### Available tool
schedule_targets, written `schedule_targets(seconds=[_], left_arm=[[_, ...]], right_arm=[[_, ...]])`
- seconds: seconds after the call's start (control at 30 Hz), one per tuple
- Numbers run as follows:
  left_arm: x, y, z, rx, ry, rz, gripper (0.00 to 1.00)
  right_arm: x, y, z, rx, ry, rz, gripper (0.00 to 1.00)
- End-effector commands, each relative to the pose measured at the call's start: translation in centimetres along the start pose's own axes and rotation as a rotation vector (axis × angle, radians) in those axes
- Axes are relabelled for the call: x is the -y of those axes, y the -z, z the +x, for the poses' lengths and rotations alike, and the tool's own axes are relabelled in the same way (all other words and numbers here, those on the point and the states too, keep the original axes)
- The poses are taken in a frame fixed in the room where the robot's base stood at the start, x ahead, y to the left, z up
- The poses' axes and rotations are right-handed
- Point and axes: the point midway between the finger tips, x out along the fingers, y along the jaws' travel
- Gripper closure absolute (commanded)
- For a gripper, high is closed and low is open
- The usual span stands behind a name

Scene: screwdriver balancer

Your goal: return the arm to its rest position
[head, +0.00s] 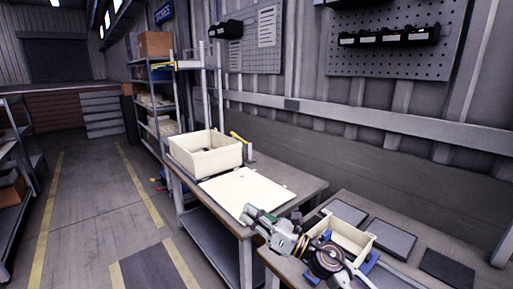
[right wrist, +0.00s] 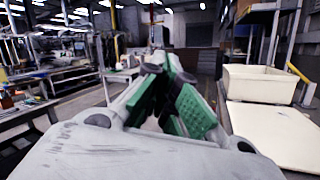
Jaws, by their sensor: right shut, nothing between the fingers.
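My right arm comes in at the lower right of the head view, bent. Its gripper (head: 255,216) is over the near end of the workbench, in front of a white board (head: 245,190). In the right wrist view my right gripper (right wrist: 167,65) has its green-padded fingers drawn together, with nothing between them. My left gripper is not in view.
A cream bin (head: 205,155) stands on the workbench beyond the board; a yellow-handled thing is behind it. A smaller cream tray (head: 350,241) and dark flat pads (head: 388,240) lie on the nearer table. Shelves stand behind, and the floor aisle at left is open.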

Motion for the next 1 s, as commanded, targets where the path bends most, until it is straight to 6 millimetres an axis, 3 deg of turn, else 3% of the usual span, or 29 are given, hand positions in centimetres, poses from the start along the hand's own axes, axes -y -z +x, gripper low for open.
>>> schedule_targets(seconds=[0.3, 0.47, 0.77, 1.0], left_arm=[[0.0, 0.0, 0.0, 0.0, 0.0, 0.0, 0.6], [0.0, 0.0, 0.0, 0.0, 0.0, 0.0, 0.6], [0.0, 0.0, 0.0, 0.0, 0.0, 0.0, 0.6], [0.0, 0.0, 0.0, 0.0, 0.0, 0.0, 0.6]], right_arm=[[2.8, -3.0, -2.7, 0.27, 0.2, 0.395, 1.0], [4.8, -3.5, -5.0, 0.399, 0.306, 0.594, 1.0], [8.6, -2.2, -10.6, 0.631, 0.515, 0.965, 1.0], [10.7, 0.9, -15.9, 0.812, 0.696, 1.252, 1.0]])
